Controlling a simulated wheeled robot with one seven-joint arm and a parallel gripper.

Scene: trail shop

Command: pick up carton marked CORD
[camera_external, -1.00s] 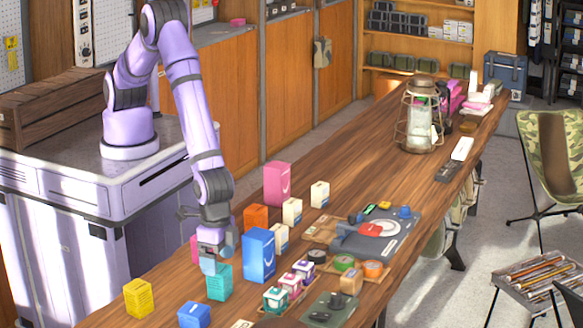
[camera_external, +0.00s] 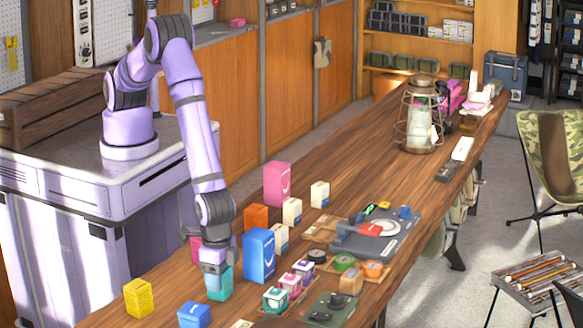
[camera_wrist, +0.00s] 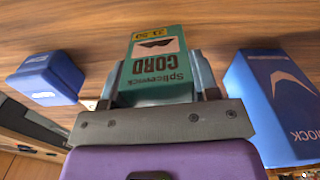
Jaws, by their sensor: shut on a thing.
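The carton marked CORD (camera_wrist: 157,70) is a teal box with a pale label panel, upright between my fingers in the wrist view. It also shows in the external view (camera_external: 220,283), partly hidden behind my gripper (camera_external: 214,272). My gripper (camera_wrist: 157,85) is shut on the carton, with one finger on each side of it. The carton appears to stand on the wooden table; a small lift cannot be told.
A tall blue carton (camera_external: 259,255) stands close to the right of the CORD carton. A small blue box (camera_external: 195,315) and a yellow box (camera_external: 139,298) are nearer the front left. Small patterned boxes (camera_external: 276,299) sit on a tray at right.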

